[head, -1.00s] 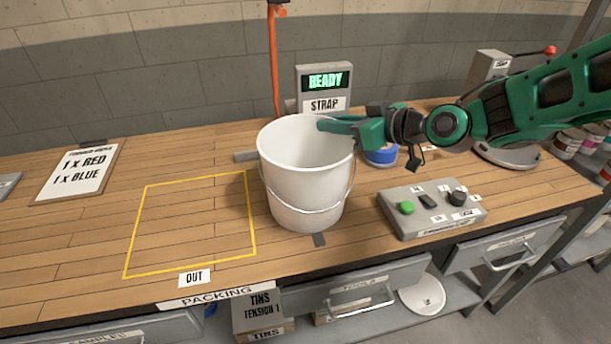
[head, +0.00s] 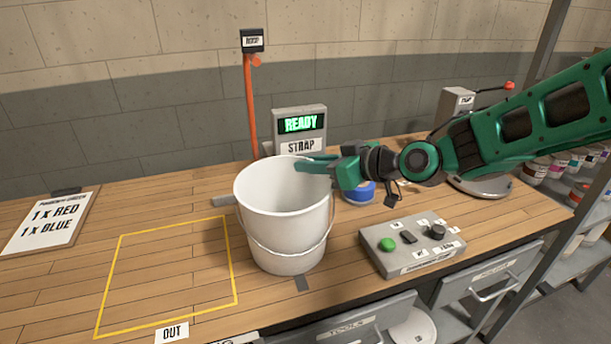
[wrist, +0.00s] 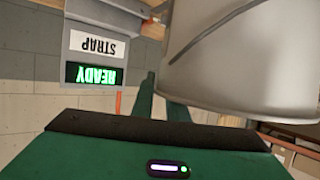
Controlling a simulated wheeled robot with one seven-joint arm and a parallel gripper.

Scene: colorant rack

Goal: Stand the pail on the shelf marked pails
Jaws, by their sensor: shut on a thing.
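The white pail (head: 285,235) is upright over the packing bench, between the yellow outline and the grey control box. I cannot tell whether its base touches the bench. My green gripper (head: 318,165) is shut on the pail's rim at its right side, with the arm reaching in from the right. In the wrist view the pail (wrist: 245,60) fills the upper right, with its wire handle across it, and the gripper fingers (wrist: 160,98) reach up to its wall. The shelf marked pails cannot be made out in these views.
A strap machine (head: 300,130) reading READY stands behind the pail. A control box (head: 412,246) with a green button is at right. A blue-sided roll (head: 360,190) lies behind the gripper. An order clipboard (head: 48,222) is at left. Shelves with tins (head: 560,170) are far right.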

